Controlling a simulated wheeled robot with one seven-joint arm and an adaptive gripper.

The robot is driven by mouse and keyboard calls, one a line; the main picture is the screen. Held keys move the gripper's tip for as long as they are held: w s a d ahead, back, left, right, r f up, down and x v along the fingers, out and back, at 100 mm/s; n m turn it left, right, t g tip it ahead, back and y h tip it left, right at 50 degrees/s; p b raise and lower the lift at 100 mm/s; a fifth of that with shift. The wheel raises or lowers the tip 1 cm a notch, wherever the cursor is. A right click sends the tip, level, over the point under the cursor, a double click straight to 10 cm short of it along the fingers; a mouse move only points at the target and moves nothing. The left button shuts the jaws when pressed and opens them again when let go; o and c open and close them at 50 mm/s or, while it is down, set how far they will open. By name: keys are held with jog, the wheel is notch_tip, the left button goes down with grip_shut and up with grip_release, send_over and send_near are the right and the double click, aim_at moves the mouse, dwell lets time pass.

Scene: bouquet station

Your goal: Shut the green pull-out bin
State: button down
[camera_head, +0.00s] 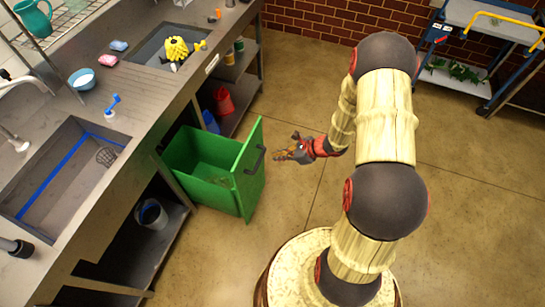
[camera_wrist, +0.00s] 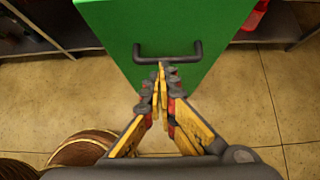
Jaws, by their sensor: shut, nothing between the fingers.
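The green pull-out bin (camera_head: 215,193) stands pulled out from under the counter on the left in the head view. Its green front panel (camera_head: 251,170) carries a dark bar handle (camera_head: 261,160). In the wrist view the front panel (camera_wrist: 165,25) fills the top middle, with the handle (camera_wrist: 150,55) across it. My gripper (camera_head: 280,157) is to the right of the panel, pointing at it. Its fingers are shut and empty, and in the wrist view the fingertips (camera_wrist: 162,68) appear close to the handle. I cannot tell whether they touch it.
The counter (camera_head: 130,90) with a sink (camera_head: 65,175) runs along the left. A blue cart (camera_head: 480,50) is at the back right. The floor (camera_head: 300,220) around the bin's front is clear.

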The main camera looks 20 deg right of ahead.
jog(key=b, duration=0.2)
send_near(249, 159)
notch_tip(249, 159, down, 3)
jog(key=shift+w+a+b, duration=0.3)
jog(key=shift+w+a, duration=0.2)
jog(key=shift+a, duration=0.2)
jog(key=shift+w+a+r, duration=0.1)
jog(key=shift+w+a, duration=0.4)
jog(key=shift+w+a, duration=0.1)
jog(key=w+a+b, duration=0.2)
jog(key=w+a, duration=2.1)
jog(key=w, duration=0.1)
jog(key=shift+a, duration=0.4)
jog(key=shift+r, duration=0.15)
